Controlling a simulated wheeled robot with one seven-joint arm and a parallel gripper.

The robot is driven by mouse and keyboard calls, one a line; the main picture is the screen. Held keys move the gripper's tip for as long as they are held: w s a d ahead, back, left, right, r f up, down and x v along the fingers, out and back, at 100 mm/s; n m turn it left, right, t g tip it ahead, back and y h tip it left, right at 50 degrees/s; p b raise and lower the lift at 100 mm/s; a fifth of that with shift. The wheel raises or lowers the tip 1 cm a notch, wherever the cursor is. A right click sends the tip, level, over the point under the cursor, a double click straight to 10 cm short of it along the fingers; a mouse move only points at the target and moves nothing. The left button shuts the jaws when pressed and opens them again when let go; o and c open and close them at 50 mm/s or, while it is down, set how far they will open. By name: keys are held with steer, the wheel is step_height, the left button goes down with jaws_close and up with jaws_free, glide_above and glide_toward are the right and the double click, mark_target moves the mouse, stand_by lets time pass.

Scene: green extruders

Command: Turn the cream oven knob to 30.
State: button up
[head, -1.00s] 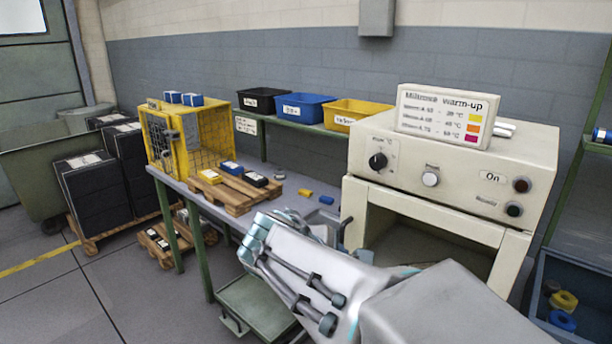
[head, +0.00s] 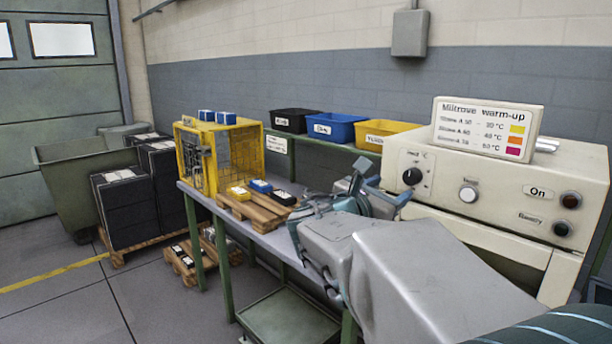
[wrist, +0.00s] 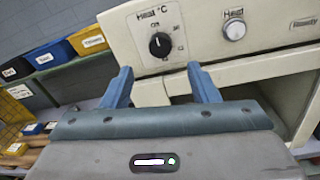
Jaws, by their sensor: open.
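The cream oven (head: 455,225) stands at the right in the head view. Its front has a black dial knob (head: 412,176) with a heat scale around it, and a pale round knob (head: 468,193) to its right. In the wrist view the black knob (wrist: 160,44) sits under "Heat °C"; its scale numbers are too small to read surely. My gripper (head: 383,182) is open and empty in front of the oven. In the wrist view its blue fingers (wrist: 160,70) point at the panel, just below the black knob and on either side of it, apart from it.
A warm-up sign (head: 487,128) stands on the oven. A yellow cage (head: 190,165), a wooden pallet (head: 252,212) with small boxes, and black, blue and yellow bins (head: 335,127) are to the left. The oven's opening lies below the panel.

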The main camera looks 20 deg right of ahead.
mark_target(410, 178)
steer(key=x, duration=0.8)
steer(key=shift+c, duration=0.3)
steer(key=c, duration=0.9)
